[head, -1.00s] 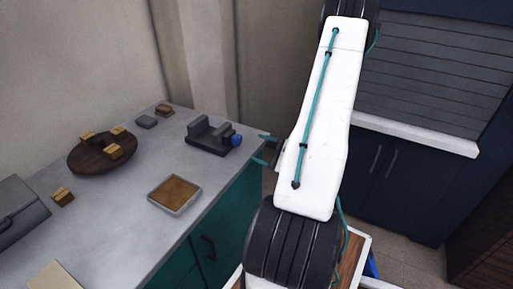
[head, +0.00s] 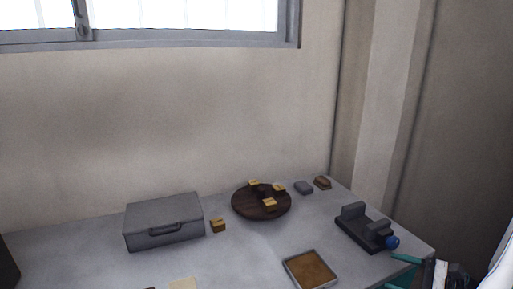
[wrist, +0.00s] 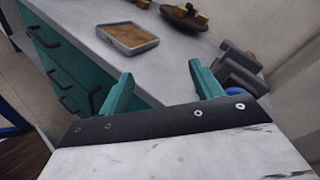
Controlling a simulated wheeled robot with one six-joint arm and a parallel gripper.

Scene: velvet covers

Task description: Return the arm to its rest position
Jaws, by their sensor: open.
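My gripper (wrist: 156,88) is open and empty in the wrist view, its two teal fingers apart. It is beside the front edge of the grey counter (wrist: 85,30). In the head view my gripper (head: 400,273) shows only in part at the lower right corner, near the counter's right end. Most of my arm is outside the head view.
On the counter (head: 80,265) are a grey case (head: 165,222), a dark round board (head: 250,207) with small yellow-topped blocks, a tray with a brown inside (head: 311,270), and a dark fixture with a blue knob (head: 391,242). A wall and window stand behind.

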